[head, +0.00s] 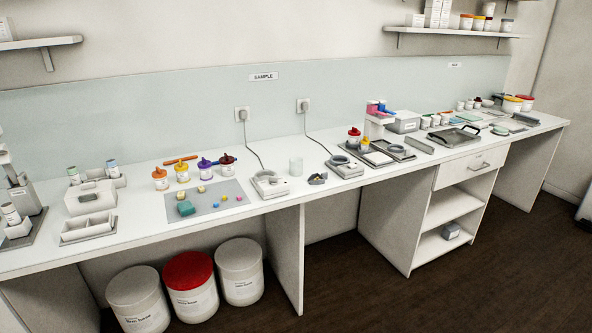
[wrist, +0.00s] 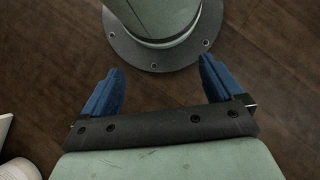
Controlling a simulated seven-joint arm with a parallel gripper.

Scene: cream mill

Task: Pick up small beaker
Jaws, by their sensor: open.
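A small pale, translucent cylinder (head: 296,166) that looks like the small beaker stands upright on the white bench in the head view. It is just behind and right of a small scale (head: 270,184). My gripper (wrist: 162,66) shows in the wrist view with its two blue fingers wide apart and nothing between them. It points down over the dark wood floor, in front of my green base column. My gripper is not in the head view, and the beaker is not in the wrist view.
A small dark grey object (head: 317,179) lies right of the beaker, with a second scale (head: 344,167) beyond it. A grey mat (head: 211,208) with small coloured pieces lies to the left. Several colour-lidded jars stand behind it. Large tubs (head: 190,285) stand under the bench.

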